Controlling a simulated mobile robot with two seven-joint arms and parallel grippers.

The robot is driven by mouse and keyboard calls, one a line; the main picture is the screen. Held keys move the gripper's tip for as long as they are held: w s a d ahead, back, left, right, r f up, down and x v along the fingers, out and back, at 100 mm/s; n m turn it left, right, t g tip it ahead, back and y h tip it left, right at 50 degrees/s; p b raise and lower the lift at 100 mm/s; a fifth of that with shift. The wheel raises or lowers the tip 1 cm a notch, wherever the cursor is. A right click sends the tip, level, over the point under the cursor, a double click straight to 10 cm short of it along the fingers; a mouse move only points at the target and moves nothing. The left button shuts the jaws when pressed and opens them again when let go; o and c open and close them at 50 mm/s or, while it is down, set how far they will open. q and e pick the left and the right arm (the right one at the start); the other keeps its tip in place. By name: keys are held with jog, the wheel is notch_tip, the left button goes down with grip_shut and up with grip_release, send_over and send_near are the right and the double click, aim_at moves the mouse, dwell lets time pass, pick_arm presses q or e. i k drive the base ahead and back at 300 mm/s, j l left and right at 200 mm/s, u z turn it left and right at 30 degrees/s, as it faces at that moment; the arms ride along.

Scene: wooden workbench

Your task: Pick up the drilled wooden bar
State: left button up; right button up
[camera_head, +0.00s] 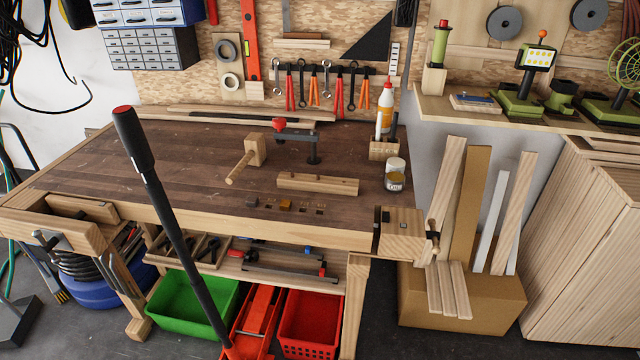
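A light wooden bar (318,184) lies flat on the dark top of the workbench (190,180), near the front edge and right of the middle. Small dark marks that look like drilled holes show on it. Its length runs left to right, and nothing covers it. Neither of my grippers shows in the head view.
A wooden mallet (254,150) lies behind the bar to its left, and a dark clamp (312,146) with a red end stands behind it. A jar (395,181) and a bottle (384,110) stand to the right. A long black handle (170,215) rises before the bench. The left benchtop is clear.

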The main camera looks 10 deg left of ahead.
aim_at(305, 182)
jog(key=i+l+u, duration=0.1)
jog(key=i+l, duration=0.55)
jog(key=i, duration=0.1)
